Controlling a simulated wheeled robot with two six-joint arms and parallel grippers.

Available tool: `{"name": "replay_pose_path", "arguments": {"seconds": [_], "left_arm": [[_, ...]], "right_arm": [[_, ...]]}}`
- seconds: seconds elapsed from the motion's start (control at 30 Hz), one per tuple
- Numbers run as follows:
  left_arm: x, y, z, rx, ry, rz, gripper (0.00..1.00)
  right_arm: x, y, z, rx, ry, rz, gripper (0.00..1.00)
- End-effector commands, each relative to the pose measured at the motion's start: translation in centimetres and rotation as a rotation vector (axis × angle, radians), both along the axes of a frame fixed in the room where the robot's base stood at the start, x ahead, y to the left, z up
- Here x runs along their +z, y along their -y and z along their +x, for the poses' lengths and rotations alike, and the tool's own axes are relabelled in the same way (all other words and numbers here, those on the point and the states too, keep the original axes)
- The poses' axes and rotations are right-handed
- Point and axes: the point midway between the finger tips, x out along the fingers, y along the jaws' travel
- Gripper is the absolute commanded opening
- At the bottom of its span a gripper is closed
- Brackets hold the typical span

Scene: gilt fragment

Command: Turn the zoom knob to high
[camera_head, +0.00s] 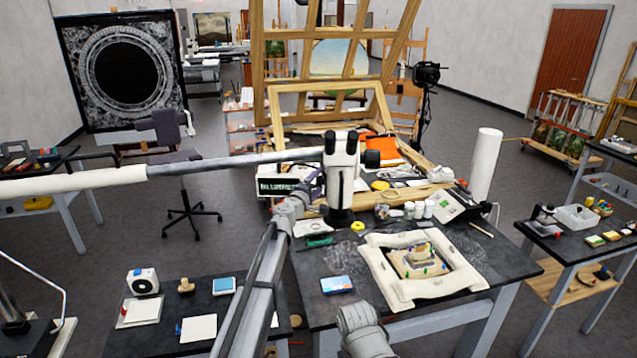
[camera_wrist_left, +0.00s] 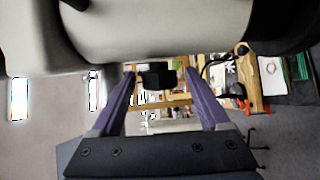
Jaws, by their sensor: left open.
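The white stereo microscope (camera_head: 340,180) with black eyepieces hangs on a long white boom over the dark table. My left gripper (camera_head: 311,188) is close against the microscope's left side, partly blended with it. In the left wrist view the gripper (camera_wrist_left: 160,72) is open, with its two purple fingers apart. A dark block (camera_wrist_left: 157,77), perhaps a knob, shows between the fingertips; I cannot tell whether they touch it. The pale microscope body (camera_wrist_left: 170,35) fills the top of that view. The zoom knob's setting is not readable.
Below the microscope a gilt fragment (camera_head: 420,260) lies on a white padded cushion (camera_head: 393,289). A blue box (camera_head: 336,285), white jars (camera_head: 419,210) and a tilted device (camera_head: 453,207) sit on the table. The boom (camera_head: 100,178) crosses from the left.

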Motion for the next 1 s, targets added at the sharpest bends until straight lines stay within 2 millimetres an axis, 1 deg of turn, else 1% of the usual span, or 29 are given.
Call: {"name": "replay_pose_path", "arguments": {"seconds": [0.03, 0.1, 0.33, 1.0], "left_arm": [[0.00, 0.24, 0.69, -0.001, 0.000, 0.000, 0.79], [0.00, 0.37, 0.92, -0.001, 0.000, 0.000, 0.79], [0.00, 0.38, 0.85, -0.001, 0.000, 0.000, 0.79], [-0.01, 0.35, 0.83, 0.000, 0.000, 0.000, 0.04]], "right_arm": [[0.00, 0.00, 0.00, 0.000, 0.000, 0.000, 0.00], [0.00, 0.00, 0.00, 0.000, 0.000, 0.000, 0.00], [0.00, 0.00, 0.00, 0.000, 0.000, 0.000, 0.00], [0.00, 0.00, 0.00, 0.000, 0.000, 0.000, 0.00]]}}
